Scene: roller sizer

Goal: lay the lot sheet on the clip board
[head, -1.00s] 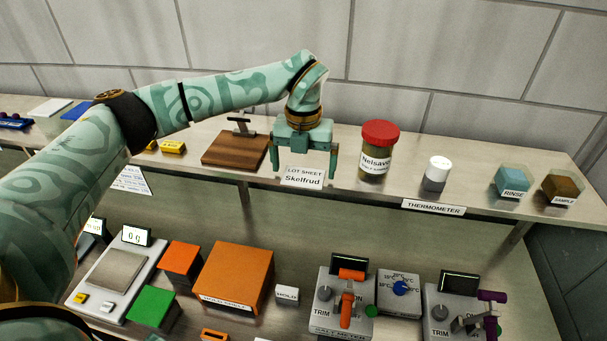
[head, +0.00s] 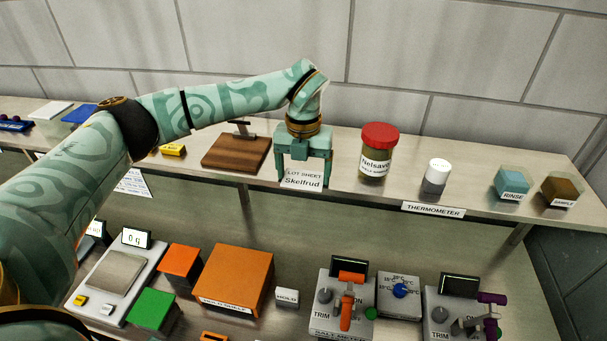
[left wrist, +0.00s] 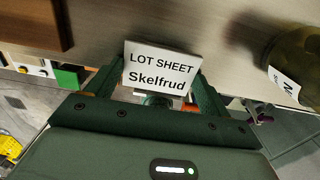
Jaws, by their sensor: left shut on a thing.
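The lot sheet (head: 303,178) is a small white card with "LOT SHEET Skelfrud" in black print, standing tilted at the front edge of the upper shelf. My left gripper (head: 304,172) is shut on it, with a finger at each side edge. The sheet (left wrist: 160,68) also shows between the fingers (left wrist: 158,88) in the left wrist view. I cannot tell whether it still touches the shelf. The clip board (head: 234,155), a brown wooden board with a dark metal clip (head: 240,130), lies on the shelf just left of the gripper. My right gripper is not in view.
A red-lidded jar (head: 378,152) stands close right of the gripper. Farther right are a white-capped thermometer pot (head: 436,177) and the rinse (head: 511,184) and sample (head: 560,190) cups. A yellow block (head: 173,150) lies left of the board. The lower bench holds a scale (head: 118,271) and meters.

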